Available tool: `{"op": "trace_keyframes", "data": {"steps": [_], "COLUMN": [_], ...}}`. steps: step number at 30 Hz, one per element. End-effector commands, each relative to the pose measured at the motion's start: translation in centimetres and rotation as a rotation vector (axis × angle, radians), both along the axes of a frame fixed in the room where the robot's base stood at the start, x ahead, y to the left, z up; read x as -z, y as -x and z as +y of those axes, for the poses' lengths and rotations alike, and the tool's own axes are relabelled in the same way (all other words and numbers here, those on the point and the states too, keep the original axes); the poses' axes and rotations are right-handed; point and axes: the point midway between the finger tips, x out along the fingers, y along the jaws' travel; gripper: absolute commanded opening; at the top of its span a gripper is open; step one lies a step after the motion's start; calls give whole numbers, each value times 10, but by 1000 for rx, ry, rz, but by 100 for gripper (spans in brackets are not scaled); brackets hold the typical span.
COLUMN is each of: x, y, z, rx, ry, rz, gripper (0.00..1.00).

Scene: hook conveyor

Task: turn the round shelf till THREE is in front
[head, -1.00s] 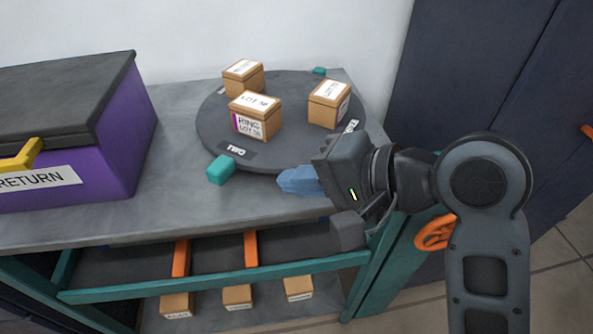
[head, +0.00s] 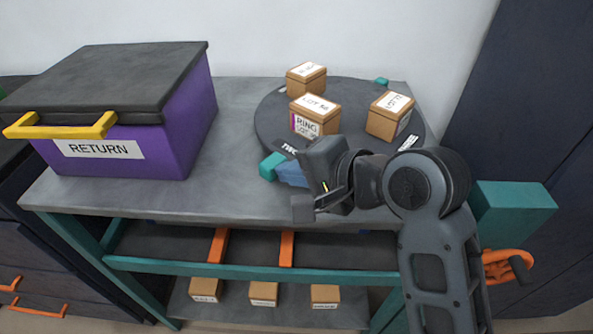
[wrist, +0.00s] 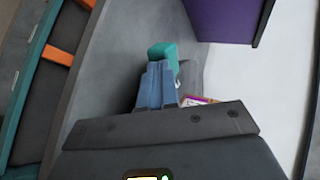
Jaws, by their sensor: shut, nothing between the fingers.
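The round shelf (head: 268,118) is a dark disc on the grey table top, with several cardboard boxes on it. The TWO label (head: 289,147) is at its front left, partly covered by my gripper. Another label (head: 407,143) is at its right front edge, too small to read surely. A teal knob (head: 270,166) sticks out at the front left rim, and a second teal knob (head: 381,81) at the back. My gripper (head: 284,173) is shut and empty, its blue fingertips right beside the front knob. The wrist view shows the fingers against the knob (wrist: 163,50); contact is unclear.
A purple RETURN box (head: 190,125) with a black lid and yellow handle stands left on the table (head: 225,190). Free table lies between it and the shelf. A wall is behind, a dark cabinet (head: 540,130) at right. Small boxes sit on lower lanes.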

Motion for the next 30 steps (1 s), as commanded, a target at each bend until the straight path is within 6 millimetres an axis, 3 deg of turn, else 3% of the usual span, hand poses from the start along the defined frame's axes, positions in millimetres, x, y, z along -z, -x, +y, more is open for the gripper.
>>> {"op": "trace_keyframes", "data": {"steps": [14, 30], "x": [-3, -3], "y": [-4, -35], "z": [10, 52], "rx": [51, 298], "ry": [1, 2], "rz": [0, 0], "gripper": [0, 0]}}
